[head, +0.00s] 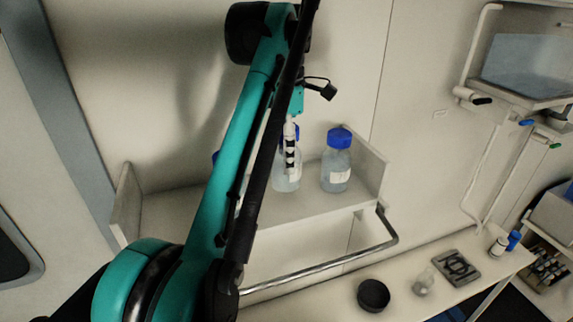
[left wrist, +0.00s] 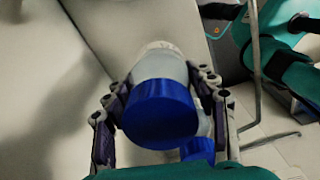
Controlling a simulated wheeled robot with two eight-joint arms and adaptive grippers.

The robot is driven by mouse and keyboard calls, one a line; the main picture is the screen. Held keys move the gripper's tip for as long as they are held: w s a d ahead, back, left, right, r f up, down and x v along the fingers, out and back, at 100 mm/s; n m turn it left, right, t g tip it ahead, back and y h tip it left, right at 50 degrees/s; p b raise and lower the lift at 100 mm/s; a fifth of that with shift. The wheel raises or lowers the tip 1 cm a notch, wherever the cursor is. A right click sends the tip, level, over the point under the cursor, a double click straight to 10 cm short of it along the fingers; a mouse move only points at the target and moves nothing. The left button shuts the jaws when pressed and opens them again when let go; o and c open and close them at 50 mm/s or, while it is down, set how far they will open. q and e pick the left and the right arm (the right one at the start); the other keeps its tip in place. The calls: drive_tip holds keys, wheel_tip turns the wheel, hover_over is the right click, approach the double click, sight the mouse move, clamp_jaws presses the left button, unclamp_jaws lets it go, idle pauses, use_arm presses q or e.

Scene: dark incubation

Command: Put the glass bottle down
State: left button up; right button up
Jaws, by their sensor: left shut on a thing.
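In the head view a clear glass bottle (head: 286,178) with a white label is at the wall shelf (head: 185,210), partly hidden by my left arm. My left gripper (head: 291,150) is at its upper part. In the left wrist view the bottle's blue cap (left wrist: 160,112) lies between the two fingers of my left gripper (left wrist: 160,100), which is shut on the bottle. I cannot tell whether its base touches the shelf. My right gripper is not in view.
A second blue-capped bottle (head: 336,165) stands to the right on the shelf. Another blue cap (head: 215,157) shows left of my arm. A metal rail (head: 330,266) runs below the shelf. The bench below holds a black round dish (head: 373,295), a small flask (head: 423,283) and a dark rack (head: 457,267).

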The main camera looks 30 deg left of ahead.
use_arm(q)
wheel_tip(320, 180, down, 2)
drive_tip(key=shift+s+f, duration=0.1)
drive_tip(key=shift+f, duration=0.4)
drive_tip(key=shift+w+f, duration=0.1)
drive_tip(key=shift+w, duration=0.2)
drive_tip(key=shift+s, duration=0.15)
drive_tip(key=shift+f, duration=0.15)
drive_tip(key=o, duration=1.6)
